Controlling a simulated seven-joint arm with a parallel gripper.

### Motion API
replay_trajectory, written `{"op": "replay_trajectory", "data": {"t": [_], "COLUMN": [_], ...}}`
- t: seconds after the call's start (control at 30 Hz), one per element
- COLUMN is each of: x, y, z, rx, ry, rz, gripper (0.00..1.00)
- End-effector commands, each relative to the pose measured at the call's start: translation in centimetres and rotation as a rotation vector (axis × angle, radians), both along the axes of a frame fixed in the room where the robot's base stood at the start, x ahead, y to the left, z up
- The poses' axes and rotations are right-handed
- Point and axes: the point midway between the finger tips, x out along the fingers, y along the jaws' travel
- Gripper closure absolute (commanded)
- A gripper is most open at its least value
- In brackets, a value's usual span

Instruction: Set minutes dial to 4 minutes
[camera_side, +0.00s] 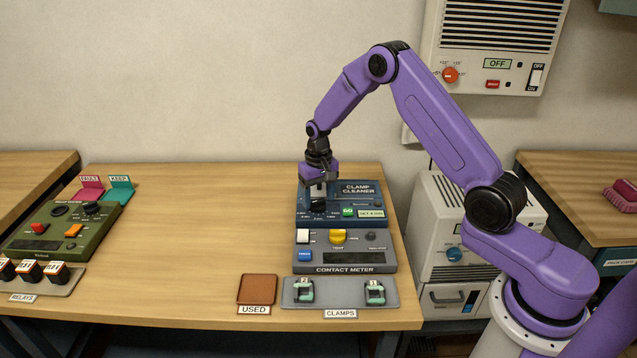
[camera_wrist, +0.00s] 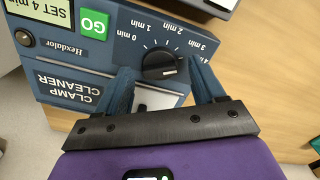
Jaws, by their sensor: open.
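The clamp cleaner (camera_side: 362,190) is a dark blue box at the back of the table, and it fills much of the wrist view (camera_wrist: 75,75). Its minutes dial (camera_wrist: 160,66) is a round black knob with a scale from 0 min to 4 min. The knob's exact setting is too small to read. My gripper (camera_side: 318,198) points down over the dial. In the wrist view its two blue fingers (camera_wrist: 160,72) are open, one on each side of the knob. I cannot tell whether they touch it. A display (camera_wrist: 52,12) reads SET 4 min.
A green GO button (camera_wrist: 94,24) sits close to the dial. The contact meter (camera_side: 345,250) stands in front of the cleaner, with a grey clamp tray (camera_side: 340,293) before it. A brown USED tray (camera_side: 257,289) lies left of that. The table's middle is clear.

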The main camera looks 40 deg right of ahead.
Motion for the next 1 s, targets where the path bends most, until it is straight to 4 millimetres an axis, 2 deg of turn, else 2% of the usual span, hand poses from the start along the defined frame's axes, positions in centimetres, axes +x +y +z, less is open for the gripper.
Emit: {"op": "replay_trajectory", "data": {"t": [0.17, 0.7, 0.83, 1.0], "x": [0.1, 0.1, 0.1, 0.0], "y": [0.0, 0.0, 0.0, 0.0], "z": [2.1, 13.2, 15.3, 16.8], "rx": [0.0, -0.001, 0.0, 0.0], "ry": [-0.004, -0.006, -0.004, -0.002], "rz": [0.001, 0.0, -0.001, -0.001], "gripper": [0.31, 0.31, 0.31, 0.31]}}
